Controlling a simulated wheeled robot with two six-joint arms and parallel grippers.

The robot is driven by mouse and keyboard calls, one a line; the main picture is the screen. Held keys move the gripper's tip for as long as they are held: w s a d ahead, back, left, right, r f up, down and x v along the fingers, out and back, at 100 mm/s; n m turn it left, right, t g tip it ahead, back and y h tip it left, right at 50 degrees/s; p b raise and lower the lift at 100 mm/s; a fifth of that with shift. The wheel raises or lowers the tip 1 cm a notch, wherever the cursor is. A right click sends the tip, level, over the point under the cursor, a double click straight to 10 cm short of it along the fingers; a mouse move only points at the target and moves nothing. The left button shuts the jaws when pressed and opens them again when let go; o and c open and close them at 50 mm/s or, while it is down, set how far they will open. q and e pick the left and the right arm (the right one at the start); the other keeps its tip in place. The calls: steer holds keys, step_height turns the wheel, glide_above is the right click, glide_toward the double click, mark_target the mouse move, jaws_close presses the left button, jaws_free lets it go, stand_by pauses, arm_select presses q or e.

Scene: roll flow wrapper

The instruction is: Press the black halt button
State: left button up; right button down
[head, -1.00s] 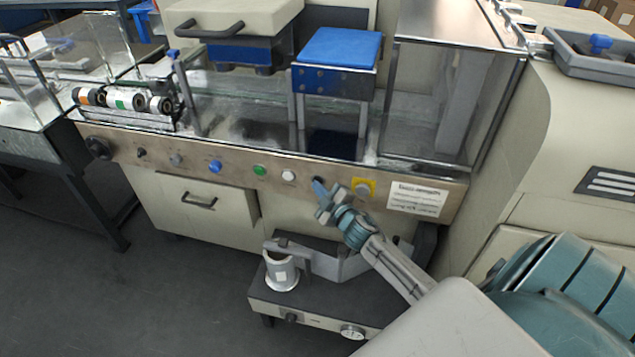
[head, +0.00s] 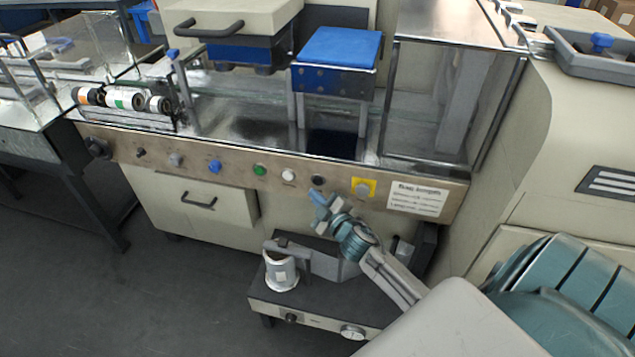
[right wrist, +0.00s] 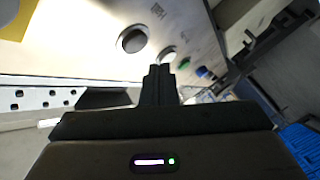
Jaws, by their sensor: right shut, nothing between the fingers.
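The black halt button (head: 317,180) sits on the brown front panel (head: 230,168), between a white button (head: 288,175) and a yellow plate (head: 363,187). In the right wrist view the black button (right wrist: 132,39) shows in a pale ring, to the left of and beyond the fingertips. My right gripper (head: 318,198) is just below and in front of the black button in the head view. It also shows in the right wrist view (right wrist: 161,70), its fingers closed together and empty. A gap shows between the fingertips and the panel. My left gripper is not in view.
Green (head: 260,169) and blue (head: 214,166) buttons and several knobs line the panel to the left. Below stands a low unit (head: 320,316) with a metal cup (head: 281,271). A cream machine body (head: 560,130) closes off the right side.

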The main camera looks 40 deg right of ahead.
steer(key=shift+s+a, duration=1.1)
steer(key=shift+a, duration=0.2)
